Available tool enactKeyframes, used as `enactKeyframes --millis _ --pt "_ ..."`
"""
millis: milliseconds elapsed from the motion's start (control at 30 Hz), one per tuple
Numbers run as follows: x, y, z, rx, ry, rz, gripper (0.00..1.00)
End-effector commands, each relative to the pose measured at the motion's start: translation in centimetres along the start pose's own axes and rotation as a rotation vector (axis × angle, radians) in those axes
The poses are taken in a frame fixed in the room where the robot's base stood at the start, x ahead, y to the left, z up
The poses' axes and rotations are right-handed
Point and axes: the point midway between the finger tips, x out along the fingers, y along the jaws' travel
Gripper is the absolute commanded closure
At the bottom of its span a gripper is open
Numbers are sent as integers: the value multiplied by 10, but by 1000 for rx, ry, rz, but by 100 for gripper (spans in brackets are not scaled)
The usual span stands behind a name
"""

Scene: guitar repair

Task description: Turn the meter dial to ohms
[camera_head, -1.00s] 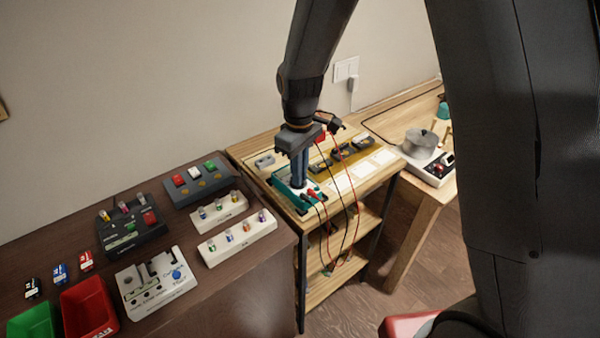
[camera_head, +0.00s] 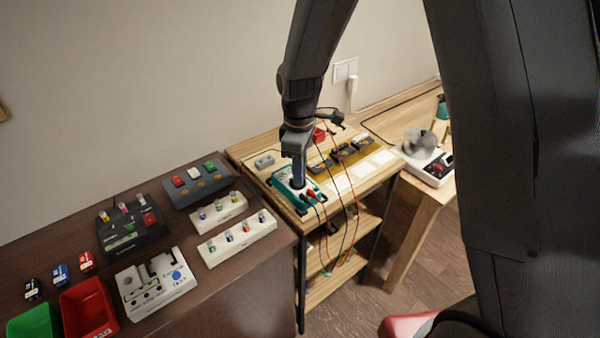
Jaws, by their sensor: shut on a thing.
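The meter (camera_head: 286,186) is a teal-edged box with a pale face, lying on the top of the small wooden shelf table. Red and black plugs (camera_head: 309,195) sit at its near end, with red and black leads hanging down in front of the shelves. My gripper (camera_head: 298,184) points straight down onto the meter's face and is shut on the meter dial. The fingers cover the dial, so its pointer and markings are hidden.
A yellow-brown tray (camera_head: 325,168) with dark parts lies behind the meter. The dark bench at left holds a red bin (camera_head: 88,310), a green bin (camera_head: 36,322), white racks (camera_head: 237,239) and pedal boxes. A grey spool (camera_head: 418,140) stands on the right table.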

Motion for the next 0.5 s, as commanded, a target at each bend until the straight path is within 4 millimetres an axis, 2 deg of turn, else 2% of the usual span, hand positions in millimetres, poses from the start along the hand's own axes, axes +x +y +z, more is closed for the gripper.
enactKeyframes --millis 100,133,233,500 --pt "0 0 0 1 1 1 100" --pt "0 0 0 1 1 1 87" --pt "0 0 0 1 1 1 72" --pt "0 0 0 1 0 0 72"
